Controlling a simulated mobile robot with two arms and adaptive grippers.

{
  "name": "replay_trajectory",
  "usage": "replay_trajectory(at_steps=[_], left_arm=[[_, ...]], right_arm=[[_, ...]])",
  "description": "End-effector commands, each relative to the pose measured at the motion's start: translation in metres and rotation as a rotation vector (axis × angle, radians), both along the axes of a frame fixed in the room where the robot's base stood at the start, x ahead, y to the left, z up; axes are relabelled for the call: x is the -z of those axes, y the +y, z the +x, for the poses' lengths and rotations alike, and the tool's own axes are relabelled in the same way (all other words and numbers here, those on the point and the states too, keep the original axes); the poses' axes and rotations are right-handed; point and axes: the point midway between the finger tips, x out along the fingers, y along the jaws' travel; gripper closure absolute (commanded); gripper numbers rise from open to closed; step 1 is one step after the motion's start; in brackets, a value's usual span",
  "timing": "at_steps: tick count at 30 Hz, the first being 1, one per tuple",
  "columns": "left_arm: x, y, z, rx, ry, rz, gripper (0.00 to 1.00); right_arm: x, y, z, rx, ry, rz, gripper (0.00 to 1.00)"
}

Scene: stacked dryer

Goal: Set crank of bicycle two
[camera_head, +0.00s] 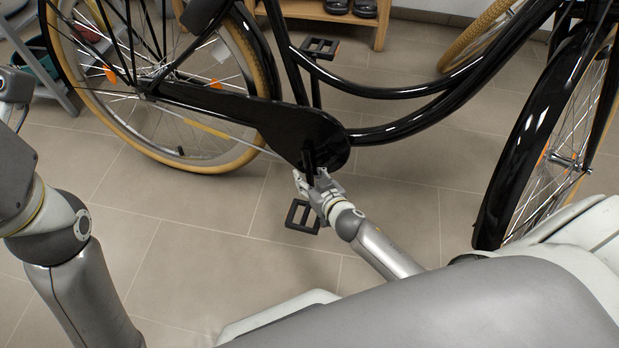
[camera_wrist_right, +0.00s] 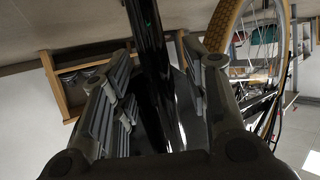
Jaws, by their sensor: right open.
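A black bicycle (camera_head: 400,90) stands across the head view. Its black chain guard (camera_head: 255,118) covers the drive area. The near pedal (camera_head: 302,216) hangs low, close to the floor, and the far pedal (camera_head: 320,48) is up behind the frame. My right gripper (camera_head: 311,182) is at the front end of the chain guard, by the crank, just above the near pedal, and hides part of the crank. In the right wrist view its fingers (camera_wrist_right: 165,95) are apart, with a black bar between them; I cannot tell whether it is touched. My left arm shows at the left, without its gripper.
The rear wheel (camera_head: 250,150) with its tan tyre is at the left, the front wheel (camera_head: 550,150) at the right. A wooden shoe rack (camera_head: 380,35) with dark shoes stands behind. The tiled floor (camera_head: 190,250) in front of the bicycle is clear.

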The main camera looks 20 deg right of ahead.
Motion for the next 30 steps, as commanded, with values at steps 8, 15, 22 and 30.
replay_trajectory(at_steps=[8, 15, 22, 30], left_arm=[[-0.0004, -0.0001, 0.0000, 0.000, 0.000, 0.000, 1.00], [-0.0003, -0.0002, 0.0001, 0.000, 0.000, 0.000, 1.00], [-0.0004, -0.0002, 0.0001, 0.001, 0.000, 0.000, 1.00], [-0.0025, 0.0014, 0.0018, 0.001, 0.015, -0.005, 1.00]], right_arm=[[-0.0001, -0.0001, -0.0002, 0.000, 0.001, 0.000, 0.68], [0.0000, 0.0000, -0.0003, 0.000, 0.001, 0.000, 0.99], [-0.0001, 0.0001, -0.0004, 0.000, 0.001, 0.000, 1.00], [-0.0034, -0.0021, -0.0021, -0.004, 0.019, -0.021, 1.00]])
